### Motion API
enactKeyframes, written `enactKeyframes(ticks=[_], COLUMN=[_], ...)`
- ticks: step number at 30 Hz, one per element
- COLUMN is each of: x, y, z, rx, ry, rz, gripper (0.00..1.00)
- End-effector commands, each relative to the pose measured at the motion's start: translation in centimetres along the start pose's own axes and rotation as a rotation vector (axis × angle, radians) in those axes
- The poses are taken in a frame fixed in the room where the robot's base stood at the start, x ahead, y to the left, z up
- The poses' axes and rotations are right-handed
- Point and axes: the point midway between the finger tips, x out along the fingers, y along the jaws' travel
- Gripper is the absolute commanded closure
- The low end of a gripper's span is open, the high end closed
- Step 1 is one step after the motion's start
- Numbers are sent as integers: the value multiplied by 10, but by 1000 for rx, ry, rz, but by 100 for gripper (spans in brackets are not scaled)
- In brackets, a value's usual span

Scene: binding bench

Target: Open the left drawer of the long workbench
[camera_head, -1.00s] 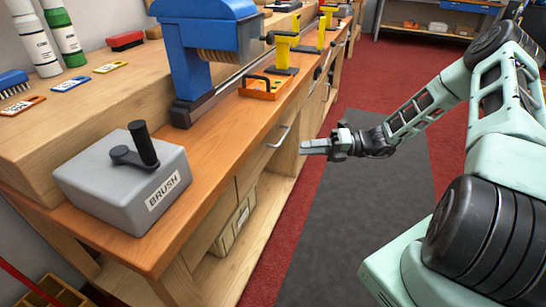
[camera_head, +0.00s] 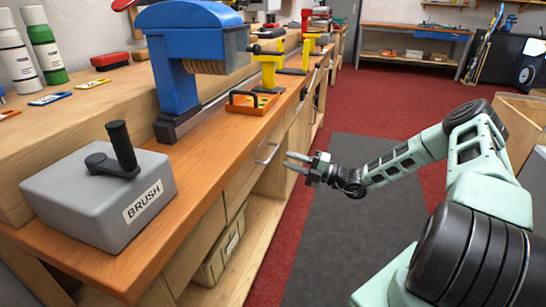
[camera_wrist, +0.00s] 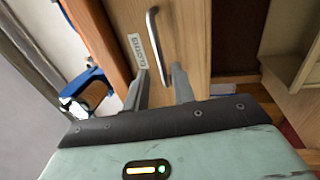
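The long workbench (camera_head: 130,262) runs along the left of the head view. Its near drawer front (camera_head: 241,186) looks shut and has a metal bar handle (camera_head: 267,154). My gripper (camera_head: 288,162) is just right of this handle, with its two fingers apart. In the wrist view, my gripper's fingers (camera_wrist: 160,72) point at a wooden drawer front (camera_wrist: 190,35) with a bar handle (camera_wrist: 153,45). The handle's lower end lies between the fingertips in the picture. I see no clear contact. A white label (camera_wrist: 137,50) is beside the handle; its text is unclear.
A grey box marked BRUSH (camera_head: 100,200), a blue press (camera_head: 178,75) and an orange tray (camera_head: 250,103) stand on the bench. A bin (camera_head: 222,255) sits on the shelf below. The grey floor mat (camera_head: 335,240) beside the bench is clear.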

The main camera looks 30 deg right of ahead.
Motion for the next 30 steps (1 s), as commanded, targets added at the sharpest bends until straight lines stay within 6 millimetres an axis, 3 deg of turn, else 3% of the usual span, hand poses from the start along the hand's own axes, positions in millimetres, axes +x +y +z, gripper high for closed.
enactKeyframes(ticks=[3,9,15,23,24,27,30], x=[25,55,68,69,69,69,69], y=[-1,-1,0,0,0,0,0], z=[0,-1,0,0,0,0,0], rx=[0,-1,-1,-1,-1,-1,-1], ry=[2,2,1,0,0,0,0], rz=[1,1,0,0,0,0,0], gripper=[74,74,74,74,77,100,100])
